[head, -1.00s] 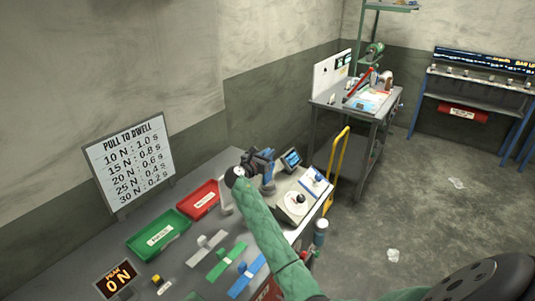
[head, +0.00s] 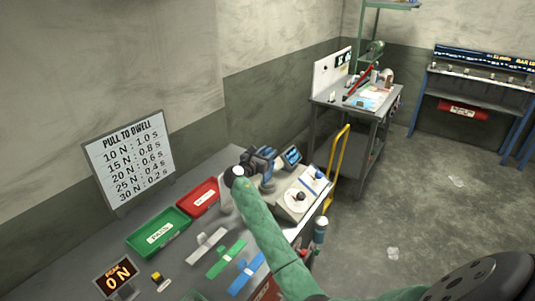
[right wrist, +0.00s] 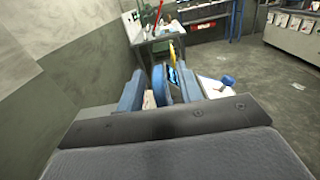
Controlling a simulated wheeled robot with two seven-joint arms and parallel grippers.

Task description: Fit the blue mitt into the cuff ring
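My right gripper (head: 262,160) is over the far end of the bench, at the end of my green-sleeved arm. It also shows in the right wrist view (right wrist: 160,92), its two blue fingers apart. A blue upright rounded thing (right wrist: 159,86) shows between them, with gaps on both sides; I cannot tell whether it is the mitt. A flat blue cross-shaped piece (head: 246,272) lies on the bench near the front edge, beside a green and a grey one. I cannot make out the cuff ring for certain; a white upright part (head: 225,196) is partly hidden by my arm. My left gripper is out of view.
A green tray (head: 158,236) and a red tray (head: 199,197) stand along the back of the bench. A white box with a round dial (head: 298,198) and a small tablet (head: 291,157) are at the far end. A yellow rail (head: 339,163) stands beyond.

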